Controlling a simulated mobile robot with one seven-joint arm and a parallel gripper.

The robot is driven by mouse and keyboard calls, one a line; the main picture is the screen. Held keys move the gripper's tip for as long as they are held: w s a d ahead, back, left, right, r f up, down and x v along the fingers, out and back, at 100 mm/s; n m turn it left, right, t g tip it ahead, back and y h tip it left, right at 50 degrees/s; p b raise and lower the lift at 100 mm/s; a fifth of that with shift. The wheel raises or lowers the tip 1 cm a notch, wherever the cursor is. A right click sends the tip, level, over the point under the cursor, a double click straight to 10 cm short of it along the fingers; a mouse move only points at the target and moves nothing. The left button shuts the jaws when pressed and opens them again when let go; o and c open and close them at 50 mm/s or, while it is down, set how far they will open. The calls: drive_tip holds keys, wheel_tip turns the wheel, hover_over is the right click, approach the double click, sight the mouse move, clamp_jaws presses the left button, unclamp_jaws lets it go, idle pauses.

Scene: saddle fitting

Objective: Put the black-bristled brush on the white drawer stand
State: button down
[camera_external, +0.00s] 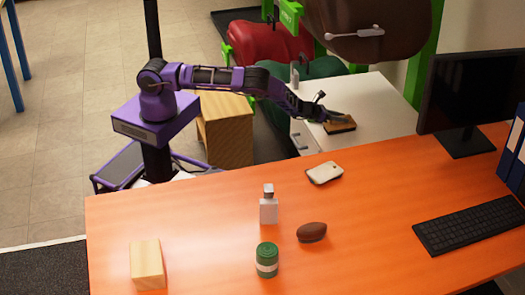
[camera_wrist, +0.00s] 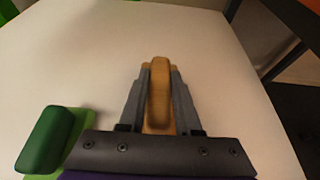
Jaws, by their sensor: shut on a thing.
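My gripper (camera_external: 326,116) is over the top of the white drawer stand (camera_external: 378,108), behind the orange table. It is shut on the brush (camera_external: 343,126), which has a tan wooden back. In the wrist view the brush's wooden back (camera_wrist: 159,90) sits between the two grey fingers of my gripper (camera_wrist: 159,88). The pale stand top (camera_wrist: 80,55) spreads out beneath it. The bristles are hidden in the wrist view and too small to make out clearly in the external view. I cannot tell whether the brush touches the stand top.
A green block (camera_wrist: 50,138) lies left of my gripper in the wrist view. A pale bottle (camera_external: 294,75) stands at the stand's back left. The orange table (camera_external: 200,215) holds a white bottle (camera_external: 268,207), a green tin (camera_external: 266,260) and a brown oval thing (camera_external: 312,232). The stand's right side is clear.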

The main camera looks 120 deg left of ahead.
drive_tip(key=shift+f, duration=0.4)
drive_tip(key=c, duration=0.6)
unclamp_jaws()
drive_tip(key=shift+r, duration=0.1)
drive_tip(key=shift+s+d+r, duration=0.15)
drive_tip(key=shift+s+d, duration=0.1)
drive_tip(key=shift+d, duration=0.1)
drive_tip(key=p+v, duration=0.1)
drive_tip(key=v, duration=1)
drive_tip(key=shift+p, duration=0.35)
drive_tip(key=shift+s, duration=0.1)
